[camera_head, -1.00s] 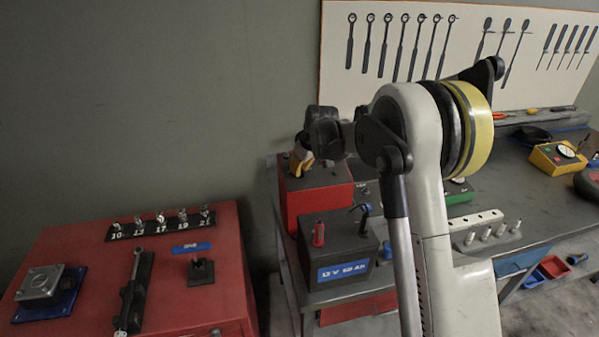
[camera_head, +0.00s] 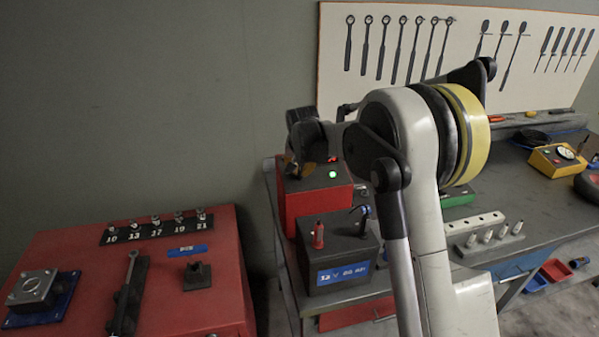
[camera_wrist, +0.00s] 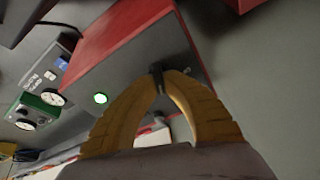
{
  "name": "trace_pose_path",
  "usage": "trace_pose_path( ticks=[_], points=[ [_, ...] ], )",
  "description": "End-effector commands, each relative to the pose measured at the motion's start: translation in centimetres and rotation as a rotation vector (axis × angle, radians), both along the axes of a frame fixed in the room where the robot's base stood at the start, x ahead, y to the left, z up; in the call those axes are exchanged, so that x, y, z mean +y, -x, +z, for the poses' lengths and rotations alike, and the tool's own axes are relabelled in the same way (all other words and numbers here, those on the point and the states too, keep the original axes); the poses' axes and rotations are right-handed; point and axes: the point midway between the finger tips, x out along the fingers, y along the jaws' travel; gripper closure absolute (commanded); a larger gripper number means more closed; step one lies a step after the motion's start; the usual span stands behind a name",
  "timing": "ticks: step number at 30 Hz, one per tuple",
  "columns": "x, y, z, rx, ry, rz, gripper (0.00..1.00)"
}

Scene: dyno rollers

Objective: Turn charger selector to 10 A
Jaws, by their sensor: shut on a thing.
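The charger is a red box (camera_head: 318,200) at the back left of the bench in the head view. The light also shows in the head view (camera_head: 333,174). My gripper (camera_wrist: 160,80) has its yellow fingers closed on the small dark selector knob (camera_wrist: 157,76) at the panel. In the head view my gripper (camera_head: 292,165) is at the charger's top, partly hidden by my wrist. The selector's markings are not readable.
A black battery (camera_head: 340,262) with red and dark terminals stands in front of the charger. A green box gauge (camera_wrist: 42,108) is beside the charger in the wrist view. A red cabinet (camera_head: 185,285) with tools is at left; a tool board (camera_head: 420,60) hangs behind.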

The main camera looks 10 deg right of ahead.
Motion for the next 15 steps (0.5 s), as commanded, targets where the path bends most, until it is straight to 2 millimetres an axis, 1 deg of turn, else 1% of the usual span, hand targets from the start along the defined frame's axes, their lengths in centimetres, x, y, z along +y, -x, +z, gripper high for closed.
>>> trace_pose_path(
  ticks=[6, 15],
  points=[
    [-0.07, 0.09, -0.11, 0.001, -0.05, -0.186, 1.0],
    [-0.2, 0.18, -0.1, 0.001, -0.101, -0.383, 1.0]
  ],
)
